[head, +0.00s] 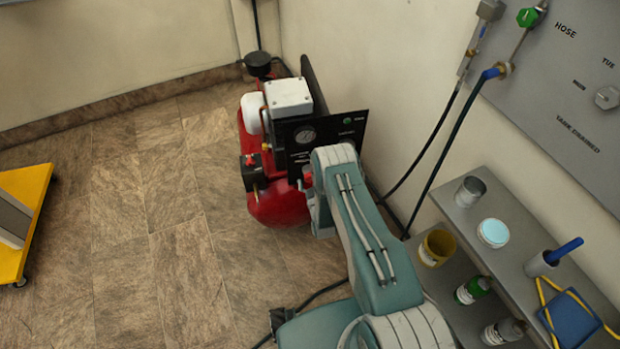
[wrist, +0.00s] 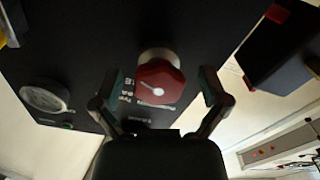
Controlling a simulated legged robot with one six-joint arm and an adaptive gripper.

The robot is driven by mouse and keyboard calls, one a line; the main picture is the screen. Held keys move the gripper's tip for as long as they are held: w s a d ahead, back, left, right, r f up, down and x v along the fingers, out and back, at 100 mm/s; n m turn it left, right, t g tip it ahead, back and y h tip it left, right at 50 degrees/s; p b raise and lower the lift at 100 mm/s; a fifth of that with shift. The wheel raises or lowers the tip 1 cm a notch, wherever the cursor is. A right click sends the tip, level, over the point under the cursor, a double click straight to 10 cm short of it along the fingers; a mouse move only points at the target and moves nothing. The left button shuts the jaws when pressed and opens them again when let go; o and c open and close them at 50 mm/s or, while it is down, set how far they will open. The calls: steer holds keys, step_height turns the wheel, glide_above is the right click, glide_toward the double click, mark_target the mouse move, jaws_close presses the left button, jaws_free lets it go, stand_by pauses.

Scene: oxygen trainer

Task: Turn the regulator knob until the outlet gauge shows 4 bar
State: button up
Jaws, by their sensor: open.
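The red regulator knob (wrist: 158,84) with a white pointer mark sits on a pale round collar on the black panel (wrist: 150,25) in the wrist view. My gripper (wrist: 161,84) is open, with one finger on each side of the knob in the picture. Gaps show between both fingers and the knob. A round white gauge (wrist: 45,96) is at the left, seen at a steep angle, and its reading is not legible. In the head view a gauge (head: 305,135) shows on the compressor's panel, too small to read; my arm hides part of the panel and my gripper.
The red compressor tank (head: 277,205) stands on the tiled floor against the wall. A grey shelf (head: 510,240) with cans and bottles is at the right, below a grey wall panel (head: 570,80) with dark hoses. A yellow cart (head: 30,190) is at the left; floor between is clear.

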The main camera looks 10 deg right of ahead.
steer(key=s, duration=1.2)
steer(key=shift+f, duration=0.1)
